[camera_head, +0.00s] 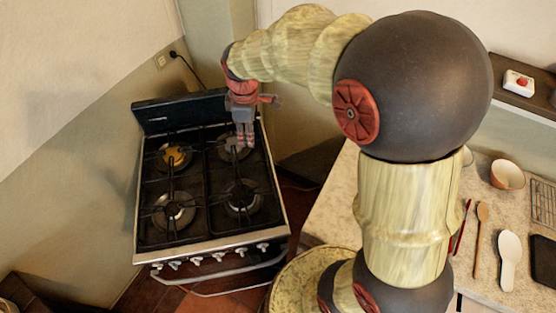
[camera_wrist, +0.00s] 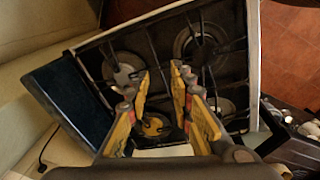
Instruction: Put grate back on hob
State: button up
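The hob (camera_head: 205,225) is the top of a cooker with a raised dark lid at its back. A dark left grate (camera_head: 172,190) and right grate (camera_head: 238,178) show over the burners in the head view; whether each is fully seated is hard to tell. My gripper (camera_head: 244,146) points down over the back right burner. In the wrist view, its two yellow fingers (camera_wrist: 161,72) are apart, with dark hob surface and bars visible between them. I see nothing clearly held. The fingers hide part of the hob, and their height above the grate is unclear.
The raised lid (camera_wrist: 60,105) borders the hob's back. Knobs (camera_head: 220,256) and a rail line its front. A counter (camera_head: 480,235) at right holds a bowl (camera_head: 507,174), a wooden spoon (camera_head: 480,225) and a white spoon (camera_head: 510,255). Walls stand behind and left of the cooker.

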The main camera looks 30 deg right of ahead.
jog(key=s+r+m+t, duration=0.2)
jog(key=s+r+m, duration=0.3)
jog(key=s, duration=0.6)
jog(key=s+r+m+t, duration=0.2)
jog(key=s+r+m, duration=0.4)
jog(key=s, duration=0.5)
jog(key=shift+r, duration=0.85)
jog(key=shift+s+f, duration=0.1)
